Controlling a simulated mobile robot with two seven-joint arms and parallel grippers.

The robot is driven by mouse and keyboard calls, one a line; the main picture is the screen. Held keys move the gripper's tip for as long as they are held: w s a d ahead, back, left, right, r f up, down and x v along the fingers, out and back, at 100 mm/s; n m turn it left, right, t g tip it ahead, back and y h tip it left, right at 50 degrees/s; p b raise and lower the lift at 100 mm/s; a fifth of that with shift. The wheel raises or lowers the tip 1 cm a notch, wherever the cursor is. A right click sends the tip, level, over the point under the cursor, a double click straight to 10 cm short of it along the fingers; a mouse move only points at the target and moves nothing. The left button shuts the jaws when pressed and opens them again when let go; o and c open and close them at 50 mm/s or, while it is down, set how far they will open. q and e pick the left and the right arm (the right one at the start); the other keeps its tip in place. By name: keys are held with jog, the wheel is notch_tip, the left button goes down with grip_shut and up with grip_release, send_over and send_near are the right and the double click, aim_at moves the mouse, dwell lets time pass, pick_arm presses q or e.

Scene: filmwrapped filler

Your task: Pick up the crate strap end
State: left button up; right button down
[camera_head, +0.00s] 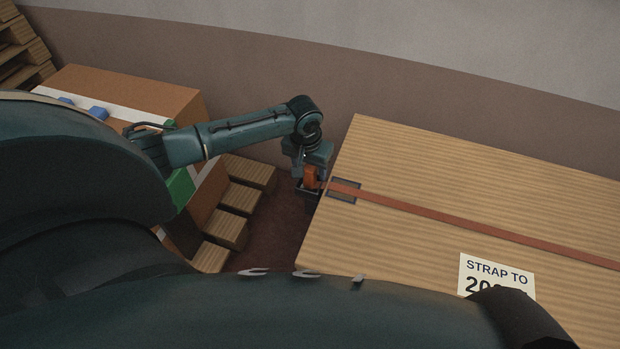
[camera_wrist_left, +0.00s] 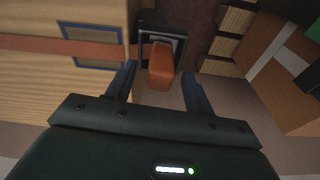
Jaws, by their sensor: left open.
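A large wooden crate (camera_head: 420,160) fills the right of the head view. An orange-brown strap (camera_head: 450,217) runs across its top to a small dark frame (camera_head: 345,189) at the left edge. The orange strap end (camera_head: 311,177) sticks out past that edge; it also shows in the left wrist view (camera_wrist_left: 161,68), in front of a dark square bracket (camera_wrist_left: 178,32). My left gripper (camera_head: 308,191) is open at the crate's left edge. In the left wrist view its fingers stand on either side of the strap end, with visible gaps. My right gripper is not in view.
A label reading "STRAP TO 20…" (camera_head: 497,270) lies on the crate, partly hidden by my dark body. A brown carton (camera_head: 130,90) with white tape and a wooden pallet (camera_head: 240,200) stand to the left. A dark floor gap separates pallet and crate. A wall runs behind.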

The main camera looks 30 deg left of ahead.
pick_arm(q)
jog(key=shift+f, duration=0.2)
grip_shut()
dwell(0.5)
